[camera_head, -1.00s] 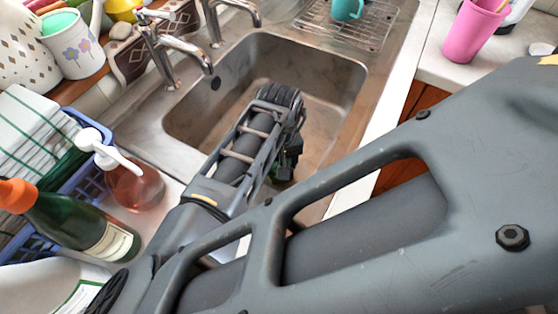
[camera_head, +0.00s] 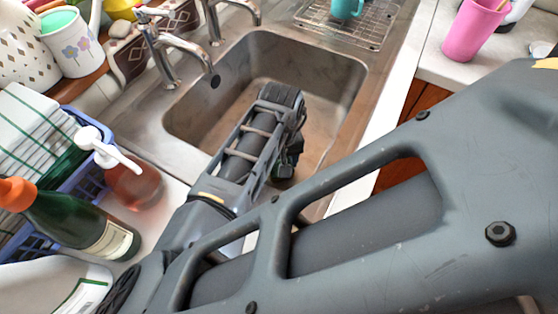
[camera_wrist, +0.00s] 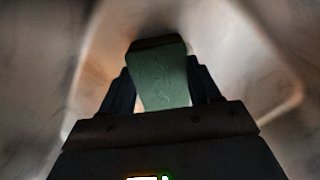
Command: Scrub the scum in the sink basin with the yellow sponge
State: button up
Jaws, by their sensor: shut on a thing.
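The steel sink basin (camera_head: 330,72) lies open in the upper middle of the head view. A brownish tint shows on its floor (camera_head: 322,112); I cannot make out separate scum patches. My arm reaches into the basin, and my gripper (camera_wrist: 160,82) shows in the wrist view with its fingers on both sides of a block. The block, apparently the sponge (camera_wrist: 162,78), shows a green face and a dark far end; no yellow is visible. My gripper is shut on it. Whether the sponge touches the basin is unclear.
Two taps (camera_head: 180,45) stand at the basin's back left edge. A soap dispenser (camera_head: 130,180), a green bottle (camera_head: 75,225) and a blue rack (camera_head: 75,195) crowd the left. A wire rack (camera_head: 345,22) with a teal mug (camera_head: 346,8) lies behind; a pink cup (camera_head: 474,30) stands right.

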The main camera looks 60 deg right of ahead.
jog(key=shift+d+r, duration=0.1)
jog(key=shift+d, duration=0.1)
jog(key=shift+a+f, duration=0.2)
jog(key=shift+a, duration=0.9)
jog(key=shift+d+r+p, duration=0.1)
jog(key=shift+d+p, duration=0.45)
jog(key=shift+d, duration=0.6)
jog(key=shift+a, duration=1.15)
jog(key=shift+d+p, duration=0.45)
jog(key=shift+d, duration=0.1)
jog(key=shift+w, duration=0.5)
jog(key=shift+s+p, duration=0.35)
jog(key=shift+s, duration=0.75)
jog(key=shift+w, duration=0.55)
jog(key=shift+d, duration=0.6)
jog(key=shift+a, duration=1.1)
jog(key=shift+d, duration=1.1)
